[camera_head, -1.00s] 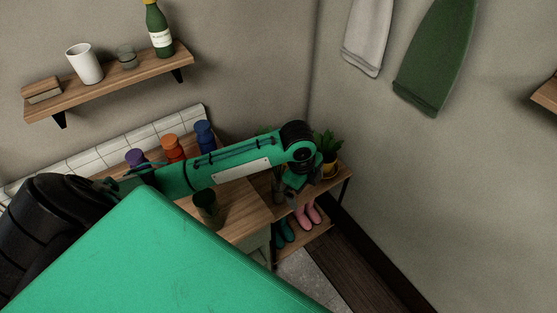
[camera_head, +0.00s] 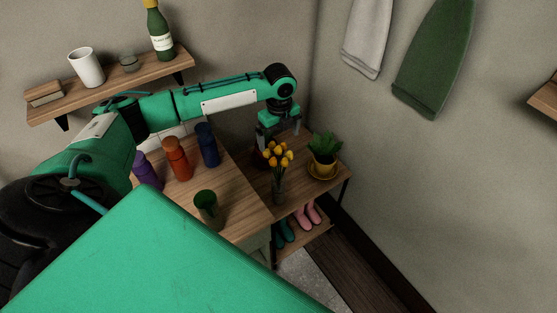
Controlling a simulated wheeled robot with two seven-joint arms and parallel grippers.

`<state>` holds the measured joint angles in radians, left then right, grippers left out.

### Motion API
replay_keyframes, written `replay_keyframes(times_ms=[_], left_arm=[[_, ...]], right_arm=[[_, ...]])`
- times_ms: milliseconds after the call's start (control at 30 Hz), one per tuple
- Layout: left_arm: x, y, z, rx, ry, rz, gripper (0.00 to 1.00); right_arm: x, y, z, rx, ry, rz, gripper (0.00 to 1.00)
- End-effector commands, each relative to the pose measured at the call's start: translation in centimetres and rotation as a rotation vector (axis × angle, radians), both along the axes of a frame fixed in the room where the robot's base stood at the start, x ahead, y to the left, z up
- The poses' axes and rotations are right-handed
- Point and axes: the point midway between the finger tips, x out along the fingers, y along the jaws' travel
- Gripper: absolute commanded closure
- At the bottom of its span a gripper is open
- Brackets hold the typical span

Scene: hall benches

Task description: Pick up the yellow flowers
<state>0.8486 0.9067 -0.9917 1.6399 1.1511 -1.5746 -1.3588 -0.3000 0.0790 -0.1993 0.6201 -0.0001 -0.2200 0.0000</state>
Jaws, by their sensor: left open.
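The yellow flowers (camera_head: 278,156) stand upright in a small clear vase (camera_head: 279,189) on the wooden shelf unit at the centre. My left arm reaches in from the left above the bench. My left gripper (camera_head: 270,143) points down just behind and above the blooms, its fingers open. The flowers partly cover the fingertips, so I cannot tell whether they touch. My right gripper is not in view.
A potted green plant (camera_head: 323,152) on a yellow saucer stands right of the vase. Purple, orange (camera_head: 177,158) and blue bottles and a green cup (camera_head: 208,208) stand on the bench at left. Pink boots (camera_head: 307,215) sit below. A wall shelf (camera_head: 110,88) hangs above.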

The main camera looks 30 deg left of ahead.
Motion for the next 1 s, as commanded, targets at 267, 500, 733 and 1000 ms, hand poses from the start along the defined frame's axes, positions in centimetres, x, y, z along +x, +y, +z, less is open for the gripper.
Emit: replay_keyframes(times_ms=[267, 500, 733, 1000], left_arm=[[0.0, 0.0, -3.2, 0.000, 0.001, 0.001, 0.00], [0.2, 0.4, -5.6, 0.001, 0.002, 0.002, 0.00], [0.3, 0.4, -8.3, 0.001, 0.000, 0.000, 0.00], [0.3, 0.4, -8.5, 0.001, -0.002, 0.000, 0.08]], right_arm=[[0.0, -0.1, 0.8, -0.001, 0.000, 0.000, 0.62], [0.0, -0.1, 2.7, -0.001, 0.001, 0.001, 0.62], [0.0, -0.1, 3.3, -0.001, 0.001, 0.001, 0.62], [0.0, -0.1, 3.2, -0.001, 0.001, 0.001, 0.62]])
